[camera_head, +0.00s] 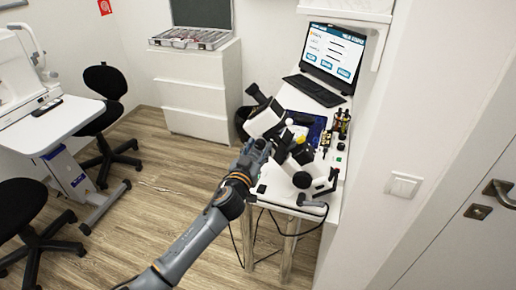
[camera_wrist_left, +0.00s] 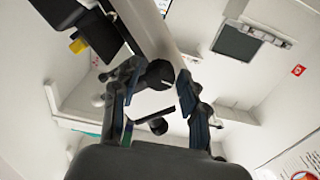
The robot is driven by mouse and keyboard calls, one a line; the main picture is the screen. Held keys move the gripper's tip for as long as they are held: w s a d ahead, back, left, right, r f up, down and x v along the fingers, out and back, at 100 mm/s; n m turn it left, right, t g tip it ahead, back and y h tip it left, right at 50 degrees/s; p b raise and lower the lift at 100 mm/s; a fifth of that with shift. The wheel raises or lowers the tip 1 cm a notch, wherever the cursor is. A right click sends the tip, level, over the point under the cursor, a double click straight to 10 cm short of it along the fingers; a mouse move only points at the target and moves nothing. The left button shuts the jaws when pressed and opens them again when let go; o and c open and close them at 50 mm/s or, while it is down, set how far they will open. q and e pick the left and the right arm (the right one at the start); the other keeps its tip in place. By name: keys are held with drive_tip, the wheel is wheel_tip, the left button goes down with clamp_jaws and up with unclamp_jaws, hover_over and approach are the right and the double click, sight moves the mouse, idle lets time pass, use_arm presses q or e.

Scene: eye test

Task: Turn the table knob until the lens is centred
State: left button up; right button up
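A white and black optical instrument (camera_head: 290,160) stands on the narrow white table at the right. A black round knob (camera_head: 302,180) shows on its near side. My left gripper (camera_head: 260,146) is at the instrument's left side. In the left wrist view my left gripper (camera_wrist_left: 156,88) is open, its two dark fingers apart. A black round knob (camera_wrist_left: 160,74) on a white body shows between the fingers; I cannot tell whether they touch it. I cannot tell which knob is the table knob. The lens cannot be made out. My right gripper is not in view.
A cable hangs below. A white drawer cabinet (camera_head: 200,92) with a lens case (camera_head: 190,38) stands at the back. Black stools (camera_head: 104,84) and another machine are at left.

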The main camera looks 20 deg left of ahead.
use_arm(q)
clamp_jaws()
drive_tip(key=shift+m, duration=1)
drive_tip(key=shift+o, duration=2.1)
unclamp_jaws()
drive_tip(key=s, duration=1.2)
drive_tip(key=shift+a, duration=0.2)
